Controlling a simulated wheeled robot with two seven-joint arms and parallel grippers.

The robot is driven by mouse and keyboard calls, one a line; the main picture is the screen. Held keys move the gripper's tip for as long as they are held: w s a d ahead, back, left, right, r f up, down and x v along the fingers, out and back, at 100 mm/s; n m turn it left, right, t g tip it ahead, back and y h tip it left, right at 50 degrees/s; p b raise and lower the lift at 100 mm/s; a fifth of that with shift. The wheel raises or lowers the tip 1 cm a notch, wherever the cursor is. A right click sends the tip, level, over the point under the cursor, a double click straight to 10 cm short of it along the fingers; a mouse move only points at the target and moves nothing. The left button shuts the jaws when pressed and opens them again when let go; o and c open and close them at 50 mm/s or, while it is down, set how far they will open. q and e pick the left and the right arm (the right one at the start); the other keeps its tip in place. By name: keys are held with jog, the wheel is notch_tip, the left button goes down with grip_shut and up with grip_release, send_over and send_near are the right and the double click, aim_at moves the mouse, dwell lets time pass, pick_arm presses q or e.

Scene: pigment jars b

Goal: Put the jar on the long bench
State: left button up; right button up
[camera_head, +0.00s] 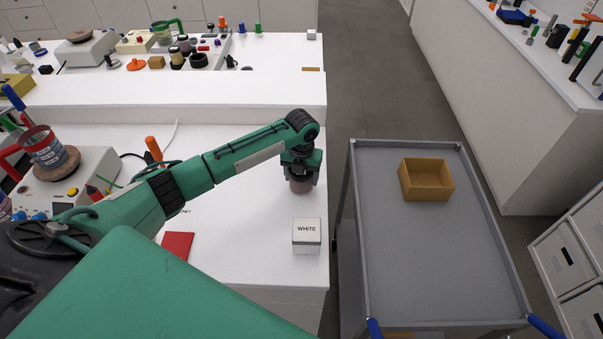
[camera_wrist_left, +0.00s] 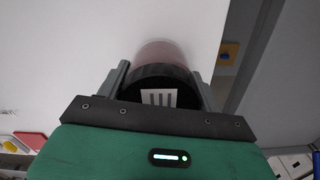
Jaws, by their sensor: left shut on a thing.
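The jar (camera_head: 301,185) has a reddish-brown body, seen under my left gripper (camera_head: 301,168) at the right part of the white bench (camera_head: 240,240). In the left wrist view the jar (camera_wrist_left: 163,52) shows a dark ribbed lid (camera_wrist_left: 155,75) with a white label marked with dark bars. The fingers of my left gripper (camera_wrist_left: 160,88) are shut on the lid from both sides. I cannot tell whether the jar's base touches the bench. My right gripper is not in view.
A white box marked WHITE (camera_head: 307,237) stands near the bench's right edge. A red item (camera_head: 177,245) lies left of it. A grey cart (camera_head: 410,260) with an orange-yellow bin (camera_head: 427,180) stands to the right, across a narrow gap. Bench space around the jar is clear.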

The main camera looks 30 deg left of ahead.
pick_arm(q)
jog(key=o, duration=0.6)
jog(key=shift+f, duration=0.15)
jog(key=o, duration=0.5)
jog(key=shift+c, duration=0.2)
jog(key=shift+r, duration=0.35)
notch_tip(320, 180, up, 10)
jog(key=b, duration=0.3)
jog(key=shift+r, duration=0.8)
